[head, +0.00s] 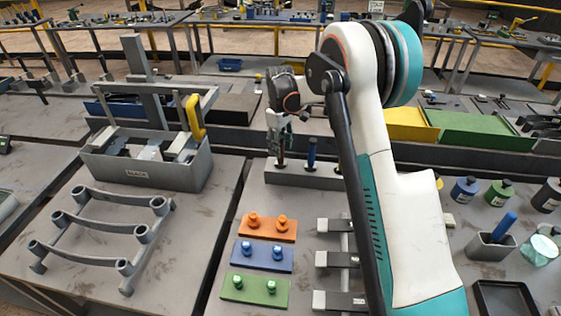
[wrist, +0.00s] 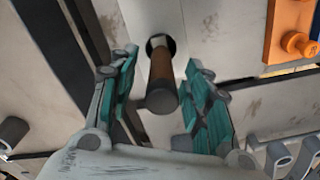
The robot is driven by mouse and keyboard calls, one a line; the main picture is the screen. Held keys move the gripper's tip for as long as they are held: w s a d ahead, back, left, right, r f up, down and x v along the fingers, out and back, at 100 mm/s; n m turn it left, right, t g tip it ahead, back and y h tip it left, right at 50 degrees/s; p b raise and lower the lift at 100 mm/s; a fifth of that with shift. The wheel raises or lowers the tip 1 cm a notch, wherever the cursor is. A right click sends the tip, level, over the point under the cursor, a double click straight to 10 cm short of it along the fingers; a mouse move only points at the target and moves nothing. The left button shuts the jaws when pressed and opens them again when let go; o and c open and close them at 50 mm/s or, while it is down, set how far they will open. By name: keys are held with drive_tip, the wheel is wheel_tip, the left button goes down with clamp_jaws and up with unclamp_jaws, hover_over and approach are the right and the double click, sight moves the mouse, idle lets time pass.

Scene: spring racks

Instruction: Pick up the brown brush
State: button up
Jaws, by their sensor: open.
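The brown brush (wrist: 161,70) stands in a hole of a grey holder block (head: 325,178), with its brown handle up and a dark end cap towards the wrist camera. In the head view the brush (head: 281,160) shows small, just below the fingers. My gripper (wrist: 160,95) is open, with one teal-padded finger on each side of the handle and visible gaps between. In the head view my gripper (head: 279,140) is above the left end of the block. The lower part of the brush is hidden in the hole.
Orange (head: 268,229), blue (head: 262,256) and green (head: 255,290) plates with knobs lie in front. A grey bin (head: 147,165) stands to the left. Bottles and a cup are at the right.

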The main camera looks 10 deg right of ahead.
sight(281, 163)
wheel_tip(281, 163, down, 4)
drive_tip(key=shift+s+d+r+b, duration=0.1)
drive_tip(key=shift+r+b, duration=0.1)
drive_tip(key=shift+b, duration=0.1)
clamp_jaws()
drive_tip(key=shift+r, duration=0.2)
